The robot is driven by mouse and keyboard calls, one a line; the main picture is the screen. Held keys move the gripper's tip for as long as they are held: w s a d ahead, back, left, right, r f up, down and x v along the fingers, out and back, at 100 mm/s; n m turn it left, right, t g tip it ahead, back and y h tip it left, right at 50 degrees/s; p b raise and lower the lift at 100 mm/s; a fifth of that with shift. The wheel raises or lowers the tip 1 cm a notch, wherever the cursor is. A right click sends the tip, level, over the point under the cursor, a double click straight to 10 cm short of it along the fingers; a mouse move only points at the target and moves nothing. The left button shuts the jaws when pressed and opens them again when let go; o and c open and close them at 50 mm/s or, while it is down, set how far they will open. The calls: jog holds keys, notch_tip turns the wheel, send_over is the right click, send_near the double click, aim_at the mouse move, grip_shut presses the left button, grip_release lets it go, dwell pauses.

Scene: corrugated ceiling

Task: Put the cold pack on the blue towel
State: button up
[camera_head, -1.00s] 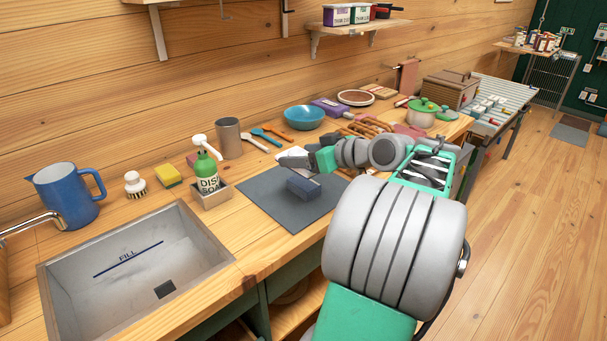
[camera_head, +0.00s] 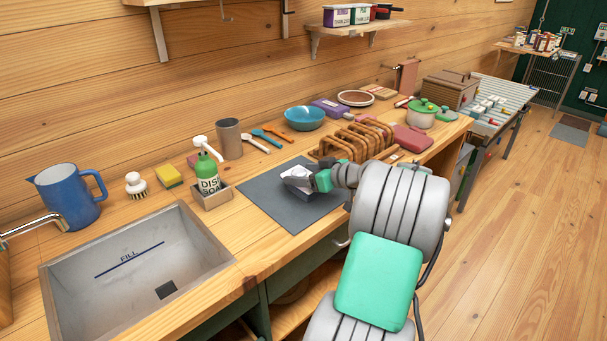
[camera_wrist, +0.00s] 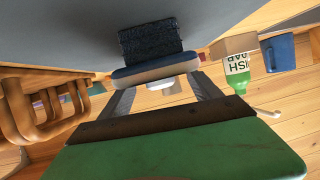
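The cold pack, a rounded blue-and-white slab (camera_wrist: 155,70), is between my gripper's fingertips in the wrist view. My gripper (camera_head: 298,179) is shut on it and holds it low over the dark grey mat (camera_head: 267,198). The folded dark blue towel (camera_wrist: 150,38) is just beyond the pack in the wrist view, and the pack overlaps its near edge. In the head view the towel is mostly hidden under my gripper. I cannot tell whether the pack touches the towel.
A green soap bottle (camera_head: 207,174) stands in a holder left of the mat, beside the sink (camera_head: 140,262). A wooden rack (camera_head: 350,140) stands right behind my gripper. A turquoise bowl (camera_head: 304,118) and utensils are at the back. The mat's left part is clear.

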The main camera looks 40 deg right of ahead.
jog(key=o, duration=0.5)
jog(key=shift+c, duration=0.2)
jog(key=shift+r, duration=0.1)
jog(key=shift+s+r+p, duration=0.1)
jog(key=shift+r+p, duration=0.1)
jog(key=shift+p, duration=0.1)
jog(key=v, duration=1.1)
jog(key=shift+s+b, duration=0.35)
jog(key=shift+b, duration=0.1)
jog(key=shift+d+r, duration=0.1)
